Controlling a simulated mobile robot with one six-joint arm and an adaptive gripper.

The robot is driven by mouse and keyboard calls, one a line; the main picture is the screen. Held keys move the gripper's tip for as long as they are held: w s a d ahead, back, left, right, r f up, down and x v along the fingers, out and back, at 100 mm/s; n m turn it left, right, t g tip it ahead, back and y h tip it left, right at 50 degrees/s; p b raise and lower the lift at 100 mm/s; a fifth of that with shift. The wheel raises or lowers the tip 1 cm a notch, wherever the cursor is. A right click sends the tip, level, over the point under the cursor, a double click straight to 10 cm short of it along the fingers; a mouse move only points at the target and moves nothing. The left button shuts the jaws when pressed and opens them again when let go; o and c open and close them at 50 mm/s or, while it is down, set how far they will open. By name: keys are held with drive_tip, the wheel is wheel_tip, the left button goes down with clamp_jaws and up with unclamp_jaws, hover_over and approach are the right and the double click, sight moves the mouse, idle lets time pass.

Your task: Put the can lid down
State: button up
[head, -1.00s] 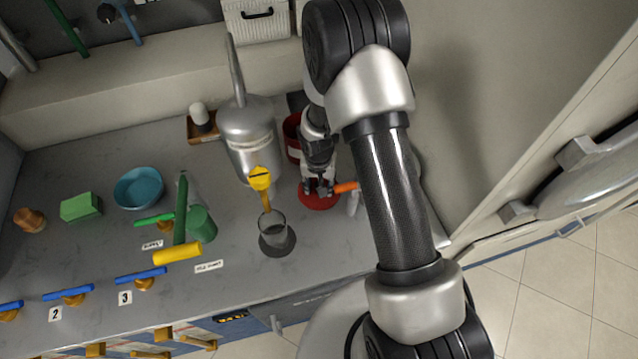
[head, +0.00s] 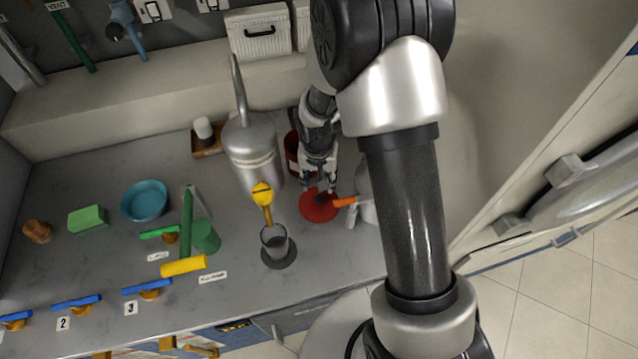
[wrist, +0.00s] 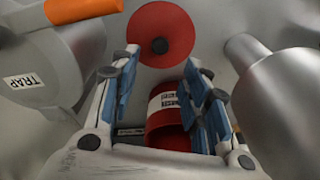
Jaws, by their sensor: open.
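The can lid (head: 318,208) is a flat red disc with a dark knob at its centre. It lies on the grey counter, and it also shows whole in the wrist view (wrist: 150,48). My gripper (head: 319,187) is open and empty, its fingertips at the lid's far side in the head view. In the wrist view my gripper (wrist: 160,70) has its blue-padded fingers spread wide, with the lid beyond the tips and nothing between them. A red can (wrist: 163,122) with a white label stands below my fingers; my arm partly hides it in the head view (head: 292,150).
A silver vessel (head: 250,150) with a tall neck stands left of my gripper. A grey piece labelled TRAP (wrist: 50,80), with an orange handle (head: 345,202), is close right of the lid in the head view. A glass beaker (head: 274,240) stands in front on a dark disc.

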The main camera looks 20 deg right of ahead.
drive_tip(key=s+r+n+t, duration=0.1)
drive_tip(key=s+r, duration=0.3)
drive_tip(key=r, duration=0.7)
drive_tip(key=s+r+n+t, duration=0.1)
drive_tip(key=s+r, duration=0.4)
drive_tip(key=r, duration=0.5)
drive_tip(key=s+r+n, duration=0.1)
drive_tip(key=s+r, duration=0.2)
drive_tip(key=s, duration=0.4)
drive_tip(key=s+r+n+t, duration=0.1)
drive_tip(key=s+r, duration=0.3)
drive_tip(key=s, duration=0.4)
drive_tip(key=shift+r+y, duration=0.3)
drive_tip(key=shift+w+a, duration=0.1)
